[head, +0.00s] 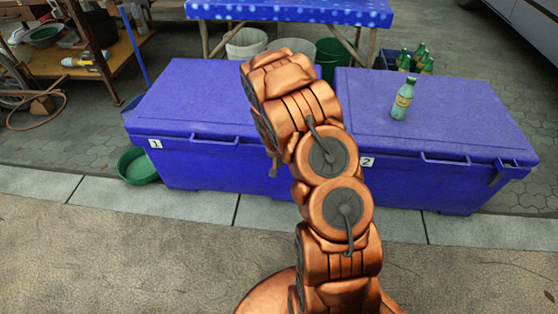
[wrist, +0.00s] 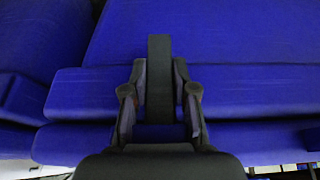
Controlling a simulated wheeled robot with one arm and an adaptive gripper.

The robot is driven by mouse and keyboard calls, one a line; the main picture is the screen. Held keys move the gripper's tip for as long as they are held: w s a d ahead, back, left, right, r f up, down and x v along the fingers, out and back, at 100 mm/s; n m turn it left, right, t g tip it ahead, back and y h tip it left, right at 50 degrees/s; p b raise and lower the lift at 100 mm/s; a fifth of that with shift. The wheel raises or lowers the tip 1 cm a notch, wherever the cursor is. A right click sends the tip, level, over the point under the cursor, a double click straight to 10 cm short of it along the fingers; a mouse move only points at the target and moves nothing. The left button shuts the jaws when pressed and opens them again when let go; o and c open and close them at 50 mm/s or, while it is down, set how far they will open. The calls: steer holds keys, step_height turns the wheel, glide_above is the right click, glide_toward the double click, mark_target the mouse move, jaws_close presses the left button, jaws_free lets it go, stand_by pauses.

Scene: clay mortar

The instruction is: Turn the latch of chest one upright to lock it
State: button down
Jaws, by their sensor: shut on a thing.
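Chest one (head: 200,150) is the blue chest on the left, marked 1, with its lid closed. In the wrist view its blue front (wrist: 85,95) runs across the picture. The latch (wrist: 159,75) is a dark flat bar, standing upright in that view and square across the lid's edge. My gripper (wrist: 159,80) has one finger on each side of the latch and is shut on it. In the head view my arm hides most of the gripper and latch at chest one's right front end.
Chest two (head: 440,175), also blue and closed, stands close on the right with a green bottle (head: 403,98) on its lid. A green basin (head: 137,166) lies by chest one's left end. A blue table (head: 290,12) stands behind. The pavement in front is clear.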

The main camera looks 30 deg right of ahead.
stand_by(0.4)
steer(key=c, duration=0.9)
jaws_free()
steer(key=shift+v, duration=5.95)
steer(key=shift+d+r, duration=0.1)
steer(key=shift+r, duration=0.05)
